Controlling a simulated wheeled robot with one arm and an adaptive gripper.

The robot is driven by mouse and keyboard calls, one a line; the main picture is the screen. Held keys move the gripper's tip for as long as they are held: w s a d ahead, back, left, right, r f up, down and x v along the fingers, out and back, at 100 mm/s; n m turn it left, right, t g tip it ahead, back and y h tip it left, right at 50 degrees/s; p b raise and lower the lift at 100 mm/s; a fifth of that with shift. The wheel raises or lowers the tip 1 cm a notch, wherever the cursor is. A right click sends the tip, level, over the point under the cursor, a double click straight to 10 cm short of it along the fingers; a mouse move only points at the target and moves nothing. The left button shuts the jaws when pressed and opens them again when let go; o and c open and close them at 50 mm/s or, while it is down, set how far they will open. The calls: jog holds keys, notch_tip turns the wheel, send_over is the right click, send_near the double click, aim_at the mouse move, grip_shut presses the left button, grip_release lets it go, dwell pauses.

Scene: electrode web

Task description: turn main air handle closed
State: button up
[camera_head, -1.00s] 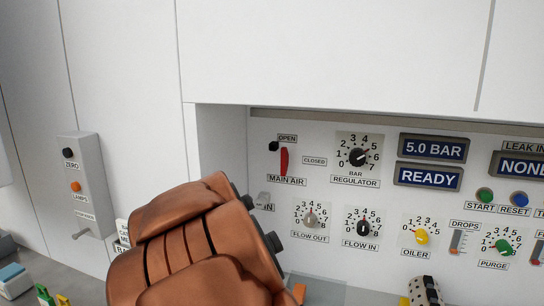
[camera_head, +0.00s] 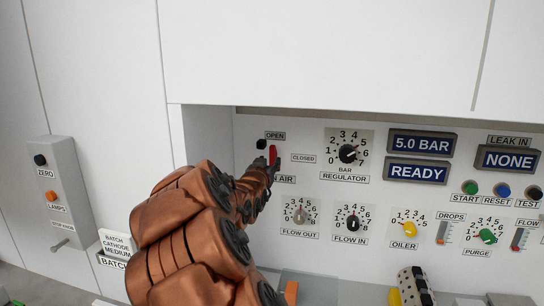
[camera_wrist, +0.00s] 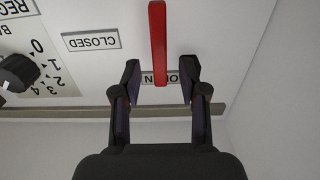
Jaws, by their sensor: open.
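The red main air handle (camera_head: 273,155) stands upright on the white panel, with its upper end by the OPEN label (camera_head: 275,135). The CLOSED label (camera_head: 303,158) is to its right. My gripper (camera_head: 266,168) is at the handle and hides its lower part and some of the MAIN AIR label. In the wrist view, which is upside down, the handle (camera_wrist: 158,40) reaches between the two open fingers of my gripper (camera_wrist: 160,66), with a gap on each side. Its free end covers the middle of the OPEN label there.
The bar regulator knob (camera_head: 348,154) is right of the handle, with the flow out knob (camera_head: 300,214) and flow in knob (camera_head: 352,222) below. A recess side wall (camera_head: 210,140) is close on the left.

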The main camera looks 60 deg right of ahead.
aim_at(271, 159)
jog(key=shift+p+x, duration=0.7)
jog(key=shift+x, duration=1.55)
grip_shut()
